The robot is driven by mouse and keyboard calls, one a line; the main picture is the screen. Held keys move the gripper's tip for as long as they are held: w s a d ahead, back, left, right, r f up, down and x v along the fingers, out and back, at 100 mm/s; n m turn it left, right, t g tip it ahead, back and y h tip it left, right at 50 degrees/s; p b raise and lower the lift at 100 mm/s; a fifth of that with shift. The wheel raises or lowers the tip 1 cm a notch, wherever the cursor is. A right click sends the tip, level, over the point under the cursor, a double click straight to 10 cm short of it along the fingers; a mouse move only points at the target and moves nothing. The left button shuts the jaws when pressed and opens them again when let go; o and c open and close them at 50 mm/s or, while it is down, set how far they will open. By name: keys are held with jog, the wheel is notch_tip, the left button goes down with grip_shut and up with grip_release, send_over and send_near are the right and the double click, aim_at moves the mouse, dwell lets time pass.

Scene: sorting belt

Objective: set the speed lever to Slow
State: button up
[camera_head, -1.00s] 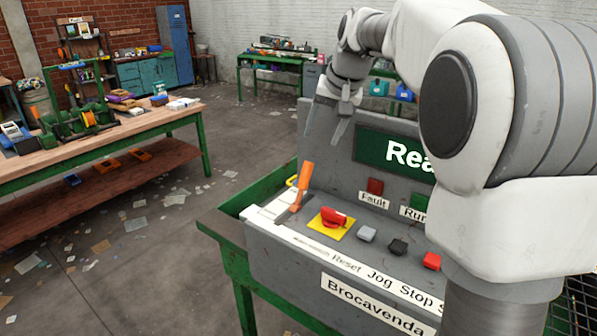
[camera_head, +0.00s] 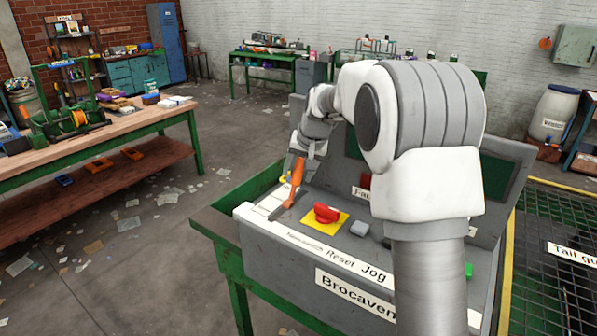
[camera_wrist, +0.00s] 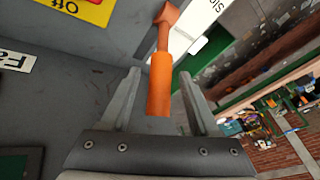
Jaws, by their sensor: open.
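The speed lever (camera_head: 291,189) has an orange handle and stands up from a slot at the left end of the grey console (camera_head: 263,255). In the wrist view, the lever's orange handle (camera_wrist: 159,84) lies between the two open fingers of my gripper (camera_wrist: 160,88), with visible gaps on both sides. My gripper (camera_head: 299,164) is at the handle's top end in the head view. A white label strip (camera_wrist: 190,38) beside the lever shows only partly, and the word Slow cannot be made out fully.
A red rotary switch on a yellow plate (camera_head: 325,214) sits just right of the lever, with a grey button (camera_head: 359,228) beyond it. The display panel stands behind, partly hidden by my arm. A wooden bench (camera_head: 118,125) is to the left, across open floor.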

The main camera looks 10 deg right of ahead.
grip_shut()
dwell(0.3)
dwell(1.2)
